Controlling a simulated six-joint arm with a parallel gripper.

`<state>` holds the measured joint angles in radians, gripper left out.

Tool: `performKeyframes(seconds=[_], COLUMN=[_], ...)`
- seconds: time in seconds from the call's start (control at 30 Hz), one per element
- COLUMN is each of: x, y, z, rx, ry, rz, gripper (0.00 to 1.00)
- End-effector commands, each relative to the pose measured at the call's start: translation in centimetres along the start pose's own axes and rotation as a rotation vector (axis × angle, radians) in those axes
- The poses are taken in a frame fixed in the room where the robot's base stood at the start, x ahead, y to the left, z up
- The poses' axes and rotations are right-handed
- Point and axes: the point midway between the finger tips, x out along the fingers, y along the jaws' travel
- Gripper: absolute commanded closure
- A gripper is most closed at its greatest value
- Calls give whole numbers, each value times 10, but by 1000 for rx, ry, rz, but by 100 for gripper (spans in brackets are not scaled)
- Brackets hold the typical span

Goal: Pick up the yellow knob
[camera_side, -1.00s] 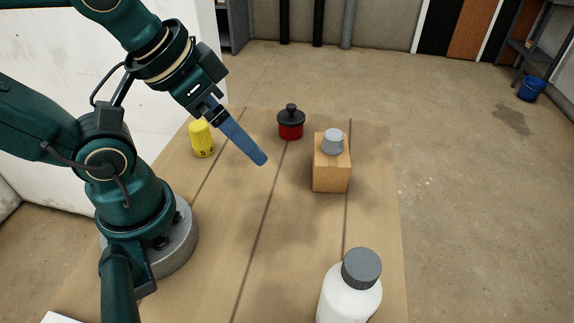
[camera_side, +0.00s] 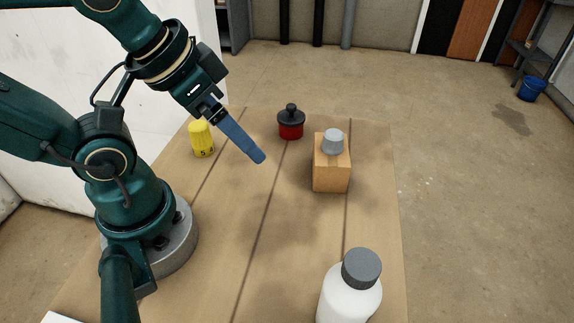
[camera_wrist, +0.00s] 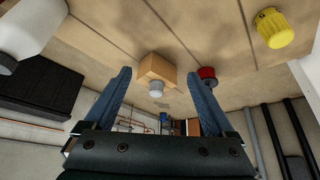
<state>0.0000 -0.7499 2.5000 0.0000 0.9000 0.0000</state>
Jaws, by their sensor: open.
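The yellow knob (camera_side: 202,139), with dark marks near its lower edge, stands on the table at the far left, beside my arm. It also shows at the upper right of the wrist view (camera_wrist: 274,28). My gripper (camera_side: 262,158) is above the table, to the right of the knob and apart from it. In the side view its blue fingers overlap and point down to the right. In the wrist view the two fingers (camera_wrist: 158,75) are spread wide with nothing between them. The knob lies outside the fingers there.
A red pot-like piece with a black top (camera_side: 291,122) stands at the back. A grey knob (camera_side: 333,141) sits on a wooden block (camera_side: 331,178) to the right. A white bottle with a grey cap (camera_side: 350,295) stands at the front. The middle of the table (camera_side: 285,230) is clear.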

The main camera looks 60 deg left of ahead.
Motion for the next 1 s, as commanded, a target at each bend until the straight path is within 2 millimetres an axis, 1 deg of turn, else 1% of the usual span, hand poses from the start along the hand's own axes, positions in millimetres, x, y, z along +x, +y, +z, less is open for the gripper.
performKeyframes(seconds=[0.13, 0.23, 0.5, 0.53, 0.6, 0.67, 0.8, 0.9, 1.0], x=[-1, -7, -46, -38, -29, -23, -17, -19, -24], y=[0, 0, -1, -8, -24, -38, -75, -103, -126], z=[-1, -5, -25, -17, -6, 2, 16, 19, 15], rx=[0, 0, 12, 83, 227, 352, 672, 902, 1108], ry=[1, 3, -5, -63, -163, -250, -479, -656, -823], rz=[0, 0, -6, -41, -107, -162, -280, -356, -418], gripper=[11, 11, 11, 11, 11, 11, 11, 11, 11])
